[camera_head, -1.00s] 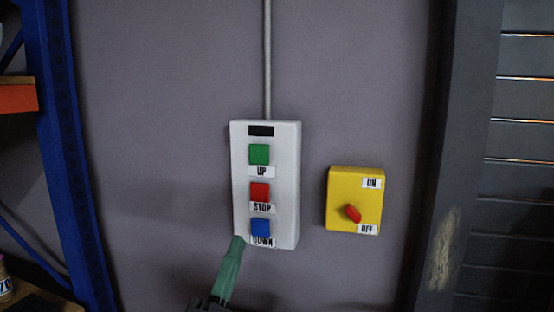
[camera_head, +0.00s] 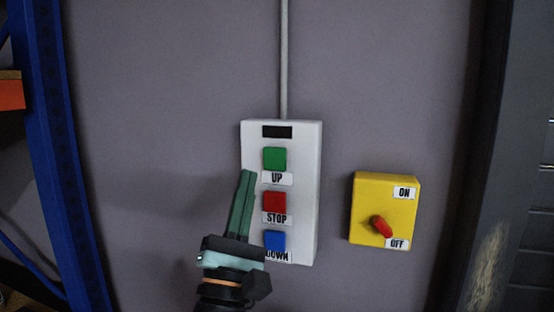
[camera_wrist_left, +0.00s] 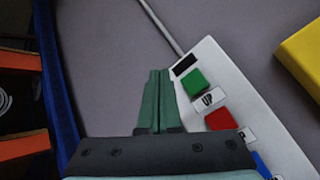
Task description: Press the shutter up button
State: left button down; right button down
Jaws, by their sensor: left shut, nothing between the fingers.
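The white control box (camera_head: 309,190) is on the wall, with a green UP button (camera_head: 274,158), a red STOP button (camera_head: 274,202) and a blue DOWN button (camera_head: 274,240) in a column. My left gripper (camera_head: 248,172) is shut and empty, its green fingers pointing up. In the head view its tips show over the box's left edge, left of and slightly below the UP button. In the left wrist view the shut fingertips (camera_wrist_left: 158,72) are left of the green button (camera_wrist_left: 194,82), apart from it in the picture. My right gripper is not in view.
A yellow switch box (camera_head: 365,208) with a red knob (camera_head: 381,226) is right of the control box. A grey conduit (camera_head: 284,60) runs up from the control box. A blue rack post (camera_head: 52,150) is at the left, and a dark shutter frame (camera_head: 490,150) at the right.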

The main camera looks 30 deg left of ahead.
aim_at(267, 170)
pick_arm(q)
jog(key=shift+w, duration=0.1)
jog(key=shift+w+a+b, duration=0.35)
jog(key=shift+w, duration=1.05)
jog(key=shift+w+a+b, duration=0.3)
jog(key=shift+w+b, duration=0.05)
jog(key=shift+w, duration=1)
jog(key=shift+w+a+b, duration=0.35)
jog(key=shift+w, duration=1.05)
jog(key=shift+w, duration=0.1)
jog(key=shift+w+a, duration=0.1)
jog(key=shift+w, duration=0.2)
